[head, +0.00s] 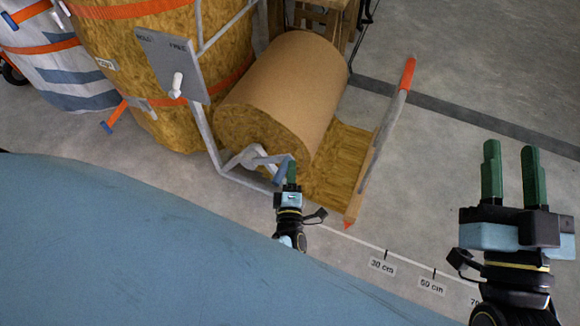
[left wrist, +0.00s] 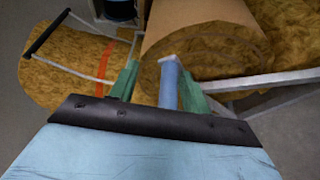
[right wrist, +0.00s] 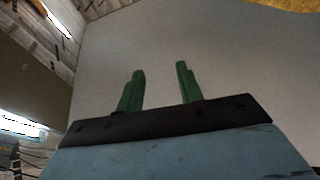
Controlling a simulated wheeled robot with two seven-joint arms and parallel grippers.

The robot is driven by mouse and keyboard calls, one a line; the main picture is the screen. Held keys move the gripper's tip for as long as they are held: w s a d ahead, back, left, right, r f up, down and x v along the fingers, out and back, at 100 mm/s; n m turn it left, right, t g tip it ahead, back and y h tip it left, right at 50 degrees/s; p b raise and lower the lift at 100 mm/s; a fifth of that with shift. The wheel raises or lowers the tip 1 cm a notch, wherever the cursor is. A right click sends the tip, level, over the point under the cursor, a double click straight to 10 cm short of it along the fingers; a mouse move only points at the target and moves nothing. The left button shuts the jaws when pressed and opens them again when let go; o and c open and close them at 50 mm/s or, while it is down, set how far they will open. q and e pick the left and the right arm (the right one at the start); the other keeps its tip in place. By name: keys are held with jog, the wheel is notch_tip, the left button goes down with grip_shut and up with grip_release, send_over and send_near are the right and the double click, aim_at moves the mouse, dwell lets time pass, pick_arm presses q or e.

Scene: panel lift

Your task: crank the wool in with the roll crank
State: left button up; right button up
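The wool roll (head: 285,95) with brown paper backing lies in a grey metal frame, and a flat strip of wool (head: 338,170) runs out from it. The roll crank's blue-grey handle (head: 284,167) is at the roll's near end. My left gripper (head: 291,172) is at this handle. In the left wrist view the handle (left wrist: 169,84) stands between the two green fingers, which are apart. It is close to the right finger, with a gap to the left one. My right gripper (head: 515,165) is open and empty above the floor at the right.
A metal plate with a white knob (head: 177,84) stands left of the roll. A wooden board with an orange-handled bar (head: 395,105) lies along the strip's right side. Strapped wool bales (head: 150,60) stand at the upper left. Floor marks (head: 383,266) show distances. The right floor is clear.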

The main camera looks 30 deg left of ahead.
pick_arm(q)
jog(key=shift+a+r+p, duration=0.2)
jog(key=shift+r+p, duration=0.45)
jog(key=shift+r, duration=0.3)
pick_arm(e)
notch_tip(320, 180, down, 7)
jog(key=d+g+h, duration=0.1)
jog(key=g, duration=0.3)
jog(key=shift+w+g+h, duration=0.25)
jog(key=shift+g+h, duration=0.05)
jog(key=shift+d, duration=0.1)
